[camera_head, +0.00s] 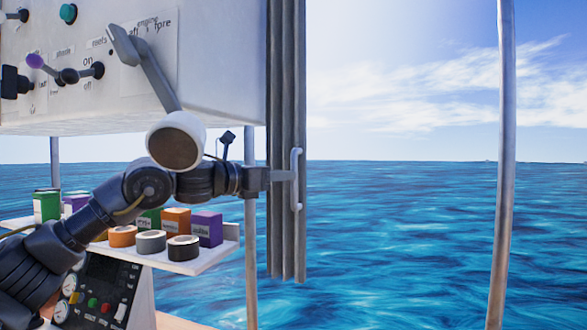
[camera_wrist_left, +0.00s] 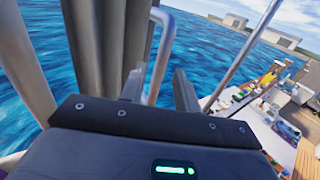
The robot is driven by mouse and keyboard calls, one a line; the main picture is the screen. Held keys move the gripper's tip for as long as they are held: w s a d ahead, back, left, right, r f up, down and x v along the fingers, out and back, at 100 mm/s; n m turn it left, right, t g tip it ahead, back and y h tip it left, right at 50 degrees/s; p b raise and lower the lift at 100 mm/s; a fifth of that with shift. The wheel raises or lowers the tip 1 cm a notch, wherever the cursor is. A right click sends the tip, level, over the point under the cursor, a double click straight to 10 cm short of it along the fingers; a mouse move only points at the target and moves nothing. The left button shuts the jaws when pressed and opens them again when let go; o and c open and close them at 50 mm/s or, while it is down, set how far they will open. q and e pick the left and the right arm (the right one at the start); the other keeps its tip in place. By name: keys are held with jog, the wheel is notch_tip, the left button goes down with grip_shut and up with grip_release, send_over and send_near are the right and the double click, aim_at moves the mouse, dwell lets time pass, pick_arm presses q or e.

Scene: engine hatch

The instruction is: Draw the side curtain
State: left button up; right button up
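The side curtain (camera_head: 286,80) is grey and pleated. It hangs bunched in a narrow vertical strip beside the control panel, and it also shows in the left wrist view (camera_wrist_left: 100,45). A pale upright handle (camera_head: 296,160) is on its right edge. My left gripper (camera_head: 286,175) is at the handle, reaching across the curtain from the left. In the left wrist view the two fingers (camera_wrist_left: 158,92) stand apart, with the handle (camera_wrist_left: 163,52) running between them, closer to the left finger. A firm grip does not show. My right gripper is in neither view.
A white control panel (camera_head: 220,60) with a large lever (camera_head: 150,70) hangs above my left arm. A shelf (camera_head: 200,262) with tape rolls and small boxes is below it. To the right is open space over water, up to a metal post (camera_head: 502,160).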

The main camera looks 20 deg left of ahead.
aim_at(294, 203)
pick_arm(q)
jog(key=shift+p+x, duration=0.65)
jog(key=shift+x, duration=1.55)
grip_shut()
